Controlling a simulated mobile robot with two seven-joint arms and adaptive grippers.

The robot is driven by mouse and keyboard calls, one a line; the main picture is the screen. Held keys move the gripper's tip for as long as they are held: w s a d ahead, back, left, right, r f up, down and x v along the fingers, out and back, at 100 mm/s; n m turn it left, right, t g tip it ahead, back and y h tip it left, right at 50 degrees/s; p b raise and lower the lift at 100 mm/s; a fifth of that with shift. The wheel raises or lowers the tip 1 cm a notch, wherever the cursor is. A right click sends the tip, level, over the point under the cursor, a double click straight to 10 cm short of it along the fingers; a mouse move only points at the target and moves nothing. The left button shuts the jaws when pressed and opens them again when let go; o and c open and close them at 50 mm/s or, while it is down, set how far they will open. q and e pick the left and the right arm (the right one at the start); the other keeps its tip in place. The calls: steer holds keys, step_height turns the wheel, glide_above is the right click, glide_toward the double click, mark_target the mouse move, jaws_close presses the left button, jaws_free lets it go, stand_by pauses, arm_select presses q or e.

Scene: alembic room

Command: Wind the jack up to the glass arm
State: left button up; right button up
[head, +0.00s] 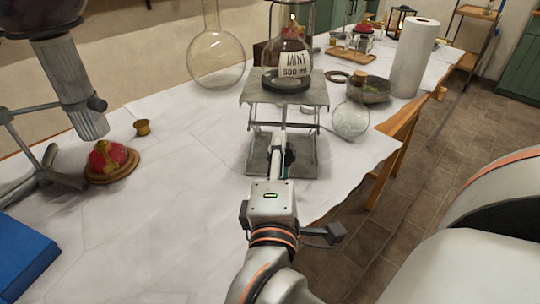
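The grey metal lab jack (258,150) stands on the white-covered table, with a visible gap between its top plate and base. A round flask (292,66) labelled "MINT 500 ml" sits in a dark ring on the top plate; its neck runs up out of the frame. I cannot clearly make out the glass arm. My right gripper (281,153) is at the jack's near side, beside a small dark part that looks like its knob (290,157). The fingers overlap, so I cannot tell whether they grip it. My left gripper is not in view.
A large clear flask (215,62) stands behind left, and a small round flask (350,120) stands right of the jack. A bowl (374,91) and paper roll (413,60) are farther right. A red-topped wooden item (110,160) lies left. The table front is clear.

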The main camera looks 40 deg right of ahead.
steer(key=shift+f+m, duration=0.1)
steer(key=shift+m, duration=0.9)
steer(key=m, duration=0.2)
steer(key=shift+r+m+b, duration=0.2)
steer(key=shift+m+b, duration=0.1)
steer(key=shift+m, duration=0.1)
steer(key=m, duration=0.5)
steer(key=shift+d, duration=0.1)
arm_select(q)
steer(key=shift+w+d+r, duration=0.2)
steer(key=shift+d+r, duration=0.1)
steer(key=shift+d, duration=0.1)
arm_select(e)
steer(key=shift+m, duration=2.5)
steer(key=o, duration=1.1)
steer(key=shift+f, duration=0.1)
